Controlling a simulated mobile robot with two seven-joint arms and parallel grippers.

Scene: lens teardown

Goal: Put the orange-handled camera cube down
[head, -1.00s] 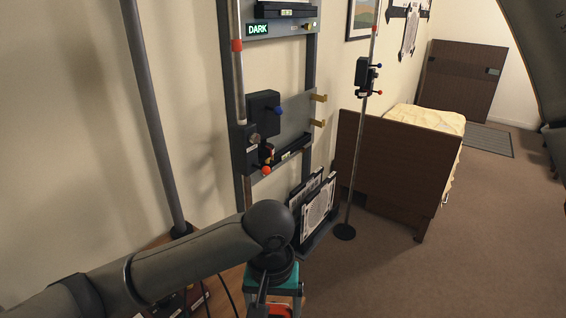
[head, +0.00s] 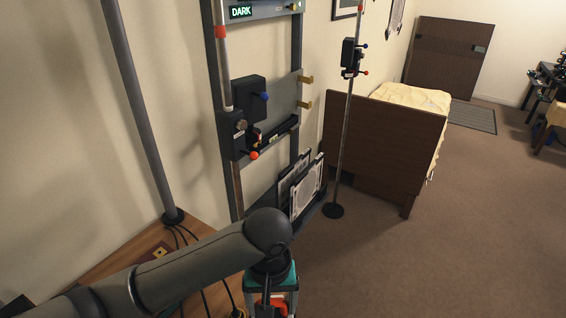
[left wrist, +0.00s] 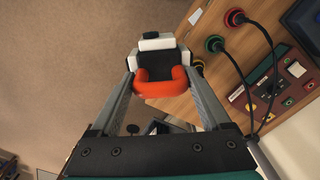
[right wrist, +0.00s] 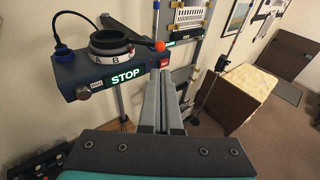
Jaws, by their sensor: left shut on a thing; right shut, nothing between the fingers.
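The camera cube with its orange handle (left wrist: 160,86) is between the fingers of my left gripper (left wrist: 158,80) in the left wrist view. The cube is black and white, and the fingers close on it from both sides. In the head view the orange handle (head: 270,306) shows at the bottom edge below my left wrist, mostly hidden by it. In the left wrist view carpet lies behind the cube, with the wooden desk (left wrist: 220,50) beside it to the right. My right gripper (right wrist: 158,68) is shut and empty in the right wrist view, and it is out of the head view.
The desk (head: 110,275) at lower left carries cables and a control panel (left wrist: 275,95). A wall rack (head: 238,190), a thin stand (head: 346,130) and a bed (head: 375,150) stand ahead. A STOP-lit device (right wrist: 125,75) is near my right gripper.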

